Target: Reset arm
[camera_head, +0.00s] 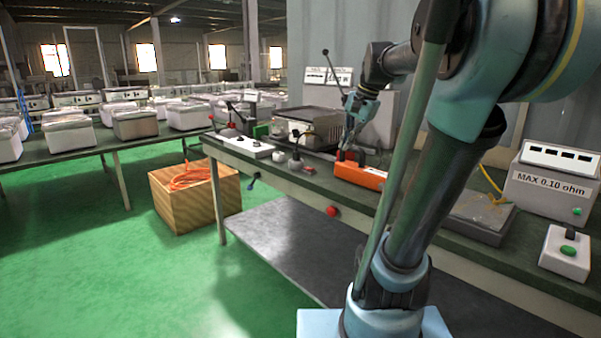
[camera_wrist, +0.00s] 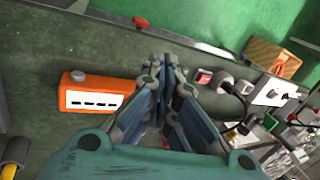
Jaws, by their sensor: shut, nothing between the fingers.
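My gripper (camera_wrist: 163,72) is shut and empty in the wrist view, its fingertips together above the dark green bench (camera_wrist: 200,60). In the head view my gripper (camera_head: 347,148) points down over the bench, just behind an orange meter box (camera_head: 360,175). In the wrist view the orange meter box (camera_wrist: 98,92), with a dark display row, lies to the left of the fingers, apart from them. A small socket with a red switch (camera_wrist: 204,76) and a black plug (camera_wrist: 226,82) lie to their right. My arm hides part of the bench in the head view.
A white box labelled "MAX 0.10 ohm" (camera_head: 553,185) and a white box with a green button (camera_head: 567,252) stand at the right. A metal box (camera_head: 308,125) stands at the bench's far end. A wooden crate (camera_head: 180,205) is on the floor; green floor (camera_head: 150,290) is clear in front.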

